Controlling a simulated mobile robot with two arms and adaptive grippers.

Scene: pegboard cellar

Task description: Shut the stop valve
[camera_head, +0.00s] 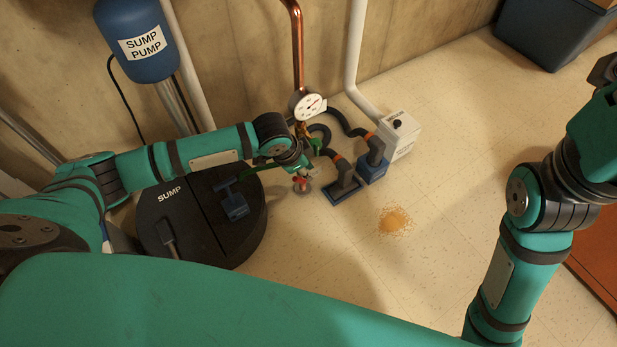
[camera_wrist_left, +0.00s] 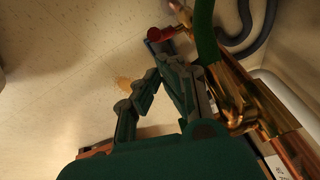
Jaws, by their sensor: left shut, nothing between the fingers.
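The stop valve sits on the brass and copper pipework low at the wall. In the left wrist view its brass body (camera_wrist_left: 237,98) is close beside my left gripper (camera_wrist_left: 163,62). A red part (camera_wrist_left: 161,34), likely its handle, lies just beyond the fingertips. I cannot tell whether they touch. In the head view a small red part (camera_head: 301,184) shows by the end of my left arm, which largely hides the valve and the fingers. My left gripper is shut with nothing in it. My right arm stands at the right edge, and its gripper is out of view.
A round gauge (camera_head: 308,105) sits on the copper pipe above. The black sump lid (camera_head: 178,225) lies under my left arm. Dark hoses, a blue box (camera_head: 372,170) and a white box (camera_head: 400,135) stand to the right. Orange grains (camera_head: 394,221) lie on otherwise open floor.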

